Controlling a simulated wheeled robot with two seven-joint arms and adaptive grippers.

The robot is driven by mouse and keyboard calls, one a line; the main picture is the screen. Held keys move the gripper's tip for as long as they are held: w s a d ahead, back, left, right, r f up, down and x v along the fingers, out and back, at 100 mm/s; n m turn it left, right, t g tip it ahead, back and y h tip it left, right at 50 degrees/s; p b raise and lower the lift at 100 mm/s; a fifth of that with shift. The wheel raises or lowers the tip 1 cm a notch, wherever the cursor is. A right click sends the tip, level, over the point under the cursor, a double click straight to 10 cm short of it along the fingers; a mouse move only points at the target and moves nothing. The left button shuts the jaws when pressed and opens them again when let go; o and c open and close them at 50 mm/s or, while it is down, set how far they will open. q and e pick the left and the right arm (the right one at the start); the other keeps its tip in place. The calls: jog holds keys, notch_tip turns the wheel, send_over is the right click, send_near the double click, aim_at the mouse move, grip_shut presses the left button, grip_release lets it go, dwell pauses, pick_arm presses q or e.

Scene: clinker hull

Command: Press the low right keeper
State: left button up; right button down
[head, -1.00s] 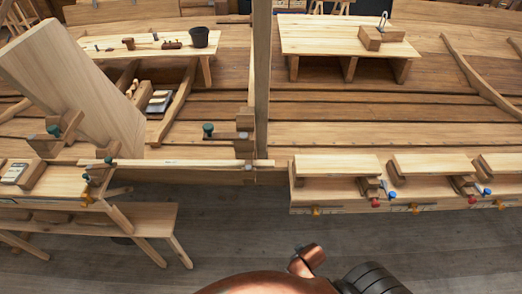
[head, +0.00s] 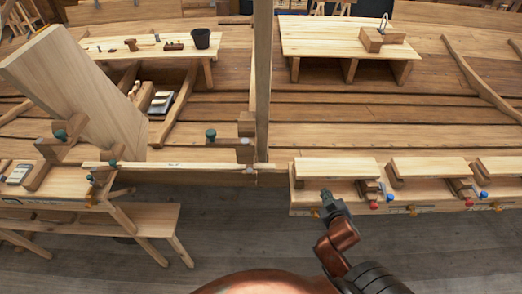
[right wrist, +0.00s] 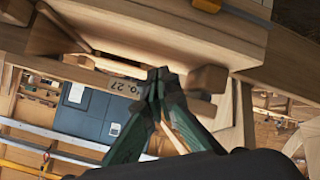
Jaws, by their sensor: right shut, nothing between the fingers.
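My right gripper (head: 327,195) is at the front edge of the right bench (head: 300,205), near its left end. Its dark green fingers also show in the right wrist view (right wrist: 158,74), with the tips together and nothing between them. In that view a small wooden block (right wrist: 208,79) is just right of the tips; I cannot tell whether they touch. Wooden boards, including the nearest one (head: 335,168), lie along the right bench, with red (head: 374,205) and blue (head: 390,197) knobs by it. I cannot tell which part is the low right keeper. My left gripper is not in view.
An upright post (head: 262,80) stands left of the right bench. A low bench (head: 150,215) stands at lower left. Floor in front is open.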

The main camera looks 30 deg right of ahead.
jog(key=w+r+n+t+y, duration=0.1)
jog(key=w+r+n+t, duration=0.15)
jog(key=r, duration=0.55)
jog(key=w+r+n+t, duration=0.2)
jog(key=r+n+t, duration=0.15)
jog(key=r, duration=0.35)
jog(key=w+r+n+t+y, duration=0.1)
jog(key=w+r+n+t, duration=0.2)
jog(key=r, duration=0.5)
jog(key=a+r+n+t+y, duration=0.1)
jog(key=a+r+n+y, duration=0.3)
jog(key=a+n+y, duration=0.3)
jog(key=s+a+f+n+g+y, duration=0.2)
jog(key=a+f+n+g+y, duration=0.2)
jog(key=n, duration=0.4)
jog(key=shift+a+f+g+y, duration=0.35)
jog(key=shift+g+y, duration=0.55)
jog(key=shift+g, duration=0.2)
